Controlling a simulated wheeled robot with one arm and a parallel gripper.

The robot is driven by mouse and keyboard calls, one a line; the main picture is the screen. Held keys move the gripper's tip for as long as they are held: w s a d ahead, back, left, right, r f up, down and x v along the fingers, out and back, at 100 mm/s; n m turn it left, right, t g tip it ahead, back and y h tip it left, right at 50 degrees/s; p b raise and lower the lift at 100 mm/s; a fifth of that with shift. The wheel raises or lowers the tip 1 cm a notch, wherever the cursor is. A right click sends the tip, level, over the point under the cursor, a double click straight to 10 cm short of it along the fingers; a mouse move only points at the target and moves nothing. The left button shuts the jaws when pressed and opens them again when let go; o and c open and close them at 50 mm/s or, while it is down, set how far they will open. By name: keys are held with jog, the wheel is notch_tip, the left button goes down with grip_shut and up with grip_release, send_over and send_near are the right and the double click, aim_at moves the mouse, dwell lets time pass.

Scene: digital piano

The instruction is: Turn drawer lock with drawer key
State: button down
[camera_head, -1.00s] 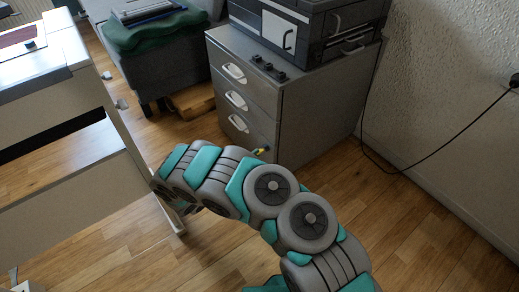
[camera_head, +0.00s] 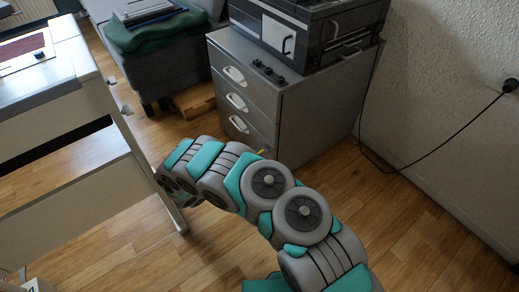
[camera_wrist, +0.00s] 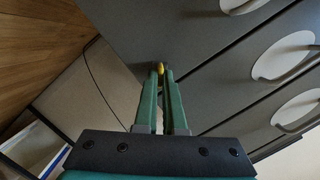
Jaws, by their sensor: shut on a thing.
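The grey drawer cabinet (camera_head: 312,120) has three drawers with white handles (camera_head: 238,101) and stands against the wall side. In the wrist view its dark drawer fronts (camera_wrist: 205,40) fill the upper right. My gripper (camera_wrist: 161,77) has green fingers closed on the small yellow drawer key (camera_wrist: 160,67). The key's yellow also shows as a sliver in the head view (camera_head: 261,151), by the cabinet's lower front corner. The key is close to the drawer front; I cannot tell whether it touches or sits in the lock. The drawer lock is not clearly visible.
A black printer (camera_head: 310,30) stands on the cabinet with small dark items beside it. A white desk (camera_head: 75,165) is at the left. A grey sofa (camera_head: 170,60) is behind. A black cable (camera_head: 430,150) hangs by the wall. Wooden floor lies clear in front.

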jog(key=shift+w+n, duration=0.1)
jog(key=shift+n, duration=0.2)
jog(key=c, duration=0.9)
grip_release()
jog(key=p+v, duration=0.2)
jog(key=v, duration=0.3)
